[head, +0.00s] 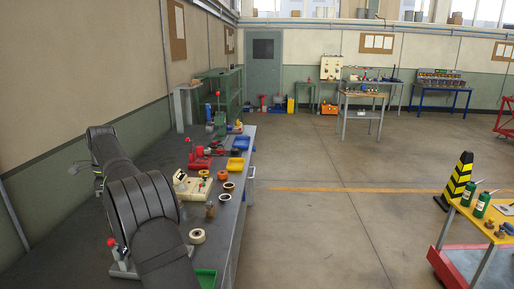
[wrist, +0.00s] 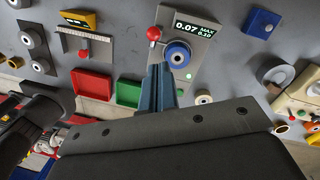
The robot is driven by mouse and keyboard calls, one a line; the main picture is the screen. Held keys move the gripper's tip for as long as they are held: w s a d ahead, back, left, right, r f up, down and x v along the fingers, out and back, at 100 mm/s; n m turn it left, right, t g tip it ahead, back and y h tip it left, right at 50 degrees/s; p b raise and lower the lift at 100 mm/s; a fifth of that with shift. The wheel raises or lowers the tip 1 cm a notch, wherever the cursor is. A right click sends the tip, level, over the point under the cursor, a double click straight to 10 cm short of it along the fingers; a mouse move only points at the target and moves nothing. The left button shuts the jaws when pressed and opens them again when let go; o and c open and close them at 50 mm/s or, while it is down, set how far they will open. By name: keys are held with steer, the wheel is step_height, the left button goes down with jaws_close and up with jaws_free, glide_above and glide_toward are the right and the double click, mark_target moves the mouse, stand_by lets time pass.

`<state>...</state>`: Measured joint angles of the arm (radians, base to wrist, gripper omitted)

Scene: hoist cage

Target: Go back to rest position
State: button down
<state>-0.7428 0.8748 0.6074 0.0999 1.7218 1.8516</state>
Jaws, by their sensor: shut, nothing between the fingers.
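My gripper (wrist: 161,72) shows in the wrist view as two blue-grey fingers lying together, shut and empty. I cannot tell whether the fingertips touch the device. In the head view my dark arm reaches over the left part of the grey workbench (head: 226,226), and my gripper is hidden there.
Near my fingers in the wrist view are a red tray (wrist: 92,84) and a green tray (wrist: 129,93). A blue block (wrist: 261,23) and a tape roll (wrist: 275,72) lie right. Beside the bench, the floor (head: 320,215) is clear.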

steer(key=shift+s+d+f+n+y, duration=0.1)
steer(key=shift+s+d+f+y, duration=0.1)
steer(key=shift+d+f+y, duration=1.8)
steer(key=shift+s+d+f+n+y, duration=0.1)
steer(key=shift+s+d+f+y, duration=0.1)
steer(key=shift+d+f+y, duration=1.75)
steer(key=shift+s+d+f+n+y, duration=0.15)
steer(key=shift+d+f+y, duration=0.9)
steer(key=shift+f, duration=1.85)
steer(key=shift+d, duration=0.15)
steer(key=shift+r, duration=0.1)
